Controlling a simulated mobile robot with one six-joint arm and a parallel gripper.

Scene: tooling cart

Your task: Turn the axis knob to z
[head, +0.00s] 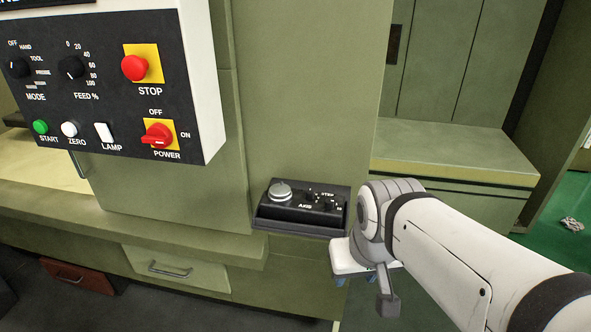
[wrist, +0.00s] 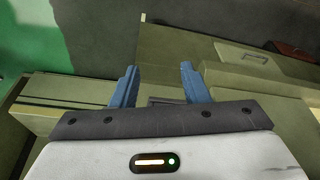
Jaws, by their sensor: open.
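A small black control box (head: 265,213) sits on a ledge at the centre of the head view. It carries a silver dial (head: 281,191) on its left and small black knobs on its right. One small knob (head: 309,196) is near the AXIS lettering, and another (head: 329,204) is further right below the STEP lettering. Their settings are too small to read. My gripper (head: 341,281) is to the right of and below the box, apart from it, with blue fingers pointing down. In the wrist view my gripper (wrist: 158,72) is open, with nothing held.
A large control panel (head: 95,120) with a red STOP button (head: 135,68) and POWER switch (head: 157,135) juts out at upper left. Green cabinets and a pale worktop (head: 450,155) stand behind. A drawer (head: 150,265) is below the ledge. Green floor (head: 560,225) shows at far right.

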